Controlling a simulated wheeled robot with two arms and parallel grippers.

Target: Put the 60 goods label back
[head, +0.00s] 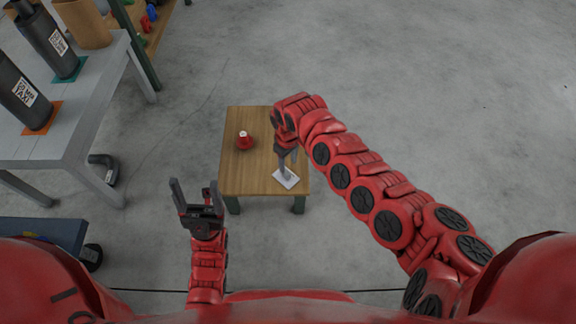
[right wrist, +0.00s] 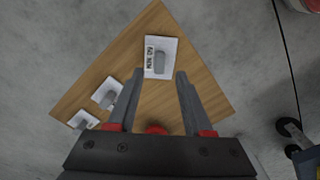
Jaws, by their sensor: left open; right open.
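A white label card (right wrist: 151,68) with dark print and a grey grip block lies on the small wooden table (head: 262,180). In the head view a white card (head: 291,182) shows at the table's near right, under my right gripper (head: 285,165). In the right wrist view, my right gripper (right wrist: 160,73) is open, its fingertips pointing toward the printed card, which appears between and beyond them. I cannot read the print surely as 60 goods. Two more white cards, one (right wrist: 104,92) nearer and one (right wrist: 79,119) further left, have grey blocks. My left gripper (head: 193,186) is open and empty, left of the table.
A red object with a white top (head: 244,141) stands on the wooden table. A grey table (head: 80,145) at the left holds dark mufflers (head: 22,90) with labels on coloured pads. A blue surface (head: 45,232) is at the lower left. The floor right of the wooden table is clear.

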